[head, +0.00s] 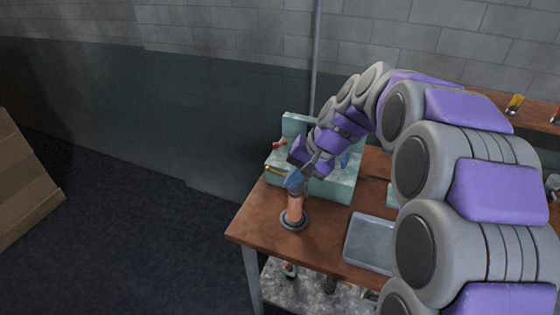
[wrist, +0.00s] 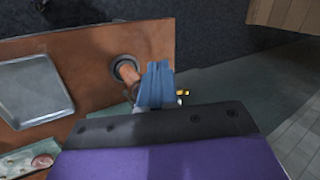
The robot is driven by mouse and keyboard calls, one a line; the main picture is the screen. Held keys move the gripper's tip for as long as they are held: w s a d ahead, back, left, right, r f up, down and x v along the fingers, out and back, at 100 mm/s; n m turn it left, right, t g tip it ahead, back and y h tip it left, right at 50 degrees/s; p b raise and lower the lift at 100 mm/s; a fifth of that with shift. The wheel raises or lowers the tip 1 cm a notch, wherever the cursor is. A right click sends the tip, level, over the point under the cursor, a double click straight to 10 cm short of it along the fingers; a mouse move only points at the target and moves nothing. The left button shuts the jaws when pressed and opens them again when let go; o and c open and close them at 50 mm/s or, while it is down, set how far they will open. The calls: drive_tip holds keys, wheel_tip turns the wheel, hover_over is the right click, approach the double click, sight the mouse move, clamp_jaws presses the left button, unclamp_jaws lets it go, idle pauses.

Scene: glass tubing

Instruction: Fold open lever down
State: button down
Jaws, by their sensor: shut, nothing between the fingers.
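My gripper (head: 293,183) has blue fingers, closed together and empty; they also show in the wrist view (wrist: 156,70). In the head view it sits right at the top of an upright orange-copper cylinder (head: 295,207) on the table. In the wrist view the cylinder (wrist: 127,72) lies just left of the fingers; whether they touch it I cannot tell. A pale green machine (head: 338,188) stands behind, partly hidden by my arm. A small yellow handle-like part (head: 275,170) and a red part (head: 280,143) are at its left side. I cannot tell which part is the lever.
The brown wooden table (head: 262,230) has a grey tray (head: 370,242) to the right of the cylinder. A dark ring (head: 294,222) surrounds the cylinder's base. A shelf (head: 295,283) below holds small items. A wooden crate-like object (head: 22,185) stands far left. Floor left of the table is clear.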

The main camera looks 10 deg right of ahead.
drive_tip(key=m+t+y+p, duration=0.1)
drive_tip(key=m+t, duration=0.1)
approach(270, 169)
drive_tip(key=v, duration=0.3)
drive_tip(key=shift+s+d+r, duration=0.15)
drive_tip(key=shift+d+r, duration=0.05)
drive_tip(key=shift+d, duration=0.35)
drive_tip(key=shift+a+f, duration=0.25)
drive_tip(key=shift+a, duration=0.1)
drive_tip(key=b+x, duration=0.2)
drive_tip(key=x, duration=0.6)
drive_tip(key=shift+x, duration=0.85)
drive_tip(key=shift+r, duration=0.1)
drive_tip(key=shift+r+p, duration=0.1)
drive_tip(key=shift+p, duration=0.2)
